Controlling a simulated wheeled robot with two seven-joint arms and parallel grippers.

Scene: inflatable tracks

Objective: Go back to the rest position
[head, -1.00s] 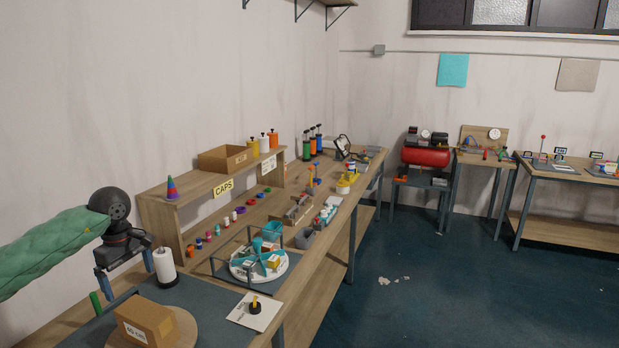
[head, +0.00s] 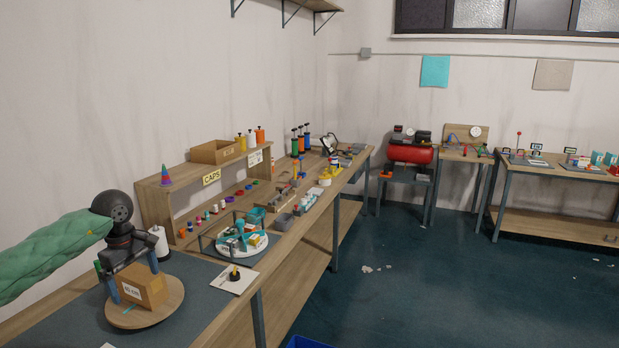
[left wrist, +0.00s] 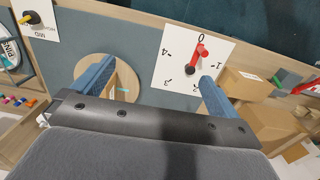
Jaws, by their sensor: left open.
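My left gripper (head: 134,280) is at the near left of the workbench in the head view, at the end of a green-sleeved arm. Its two blue fingers are apart, around or just behind a brown box (head: 146,287) on a round wooden disc (head: 172,300); I cannot tell whether they touch it. In the left wrist view the open fingers (left wrist: 155,88) are spread over the bench, with part of the disc (left wrist: 126,82) by the left finger and a white dial card with a red pointer (left wrist: 193,55) by the right one. My right gripper is not in view.
A paper roll (head: 160,243) stands close behind the gripper. A card with a black knob (head: 235,279) and a white turntable (head: 232,246) lie to the right. A shelf (head: 155,195) stands behind. Brown boxes (left wrist: 246,85) show at right in the wrist view. The floor (head: 420,270) is mostly clear.

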